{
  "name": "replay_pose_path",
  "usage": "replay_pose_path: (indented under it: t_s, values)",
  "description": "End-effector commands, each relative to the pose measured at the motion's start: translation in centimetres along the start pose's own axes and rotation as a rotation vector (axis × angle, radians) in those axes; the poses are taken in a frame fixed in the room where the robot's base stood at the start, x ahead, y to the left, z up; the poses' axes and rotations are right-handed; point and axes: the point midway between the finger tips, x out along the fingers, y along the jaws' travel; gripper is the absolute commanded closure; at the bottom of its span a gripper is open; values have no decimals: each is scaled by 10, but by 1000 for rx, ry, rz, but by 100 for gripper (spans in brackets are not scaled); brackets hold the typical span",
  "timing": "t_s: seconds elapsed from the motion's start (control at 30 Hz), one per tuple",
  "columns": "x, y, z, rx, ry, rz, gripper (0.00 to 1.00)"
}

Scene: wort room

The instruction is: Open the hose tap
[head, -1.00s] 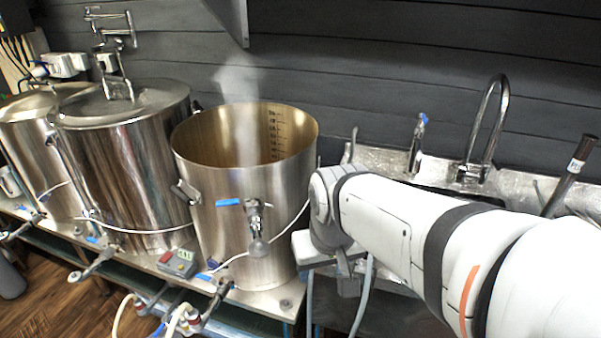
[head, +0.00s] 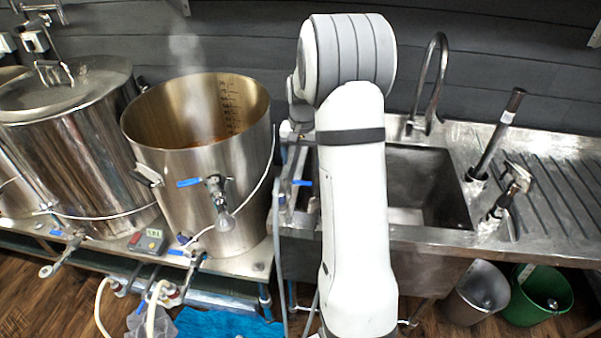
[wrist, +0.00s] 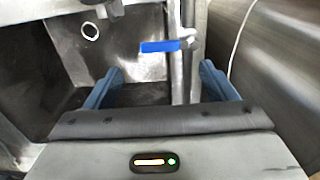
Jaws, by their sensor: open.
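A tap with a blue lever (head: 302,183) stands at the left edge of the sink, beside the open kettle. I take it to be the hose tap; a grey hose (head: 277,222) runs down near it. In the wrist view the blue lever (wrist: 160,46) lies crosswise to a vertical metal pipe. My gripper (wrist: 160,86) is open and empty. Its two blue fingers point toward the lever, which shows beyond and between them, apart from both. In the head view my arm hides part of this area, and the fingertips do not show clearly.
The steaming open kettle (head: 182,160) with its own blue-handled valve (head: 217,187) stands close left of the tap. The steel sink (head: 458,205) with a tall curved faucet (head: 436,70) is on the right. Two buckets stand below, one grey (head: 474,296) and one green (head: 538,298).

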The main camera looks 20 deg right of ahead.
Motion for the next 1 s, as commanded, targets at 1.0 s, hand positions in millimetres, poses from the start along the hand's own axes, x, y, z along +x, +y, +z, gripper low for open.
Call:
replay_pose_path:
  t_s: [1.0]
  values:
    - [74,-1,1,-3,0,0,35]
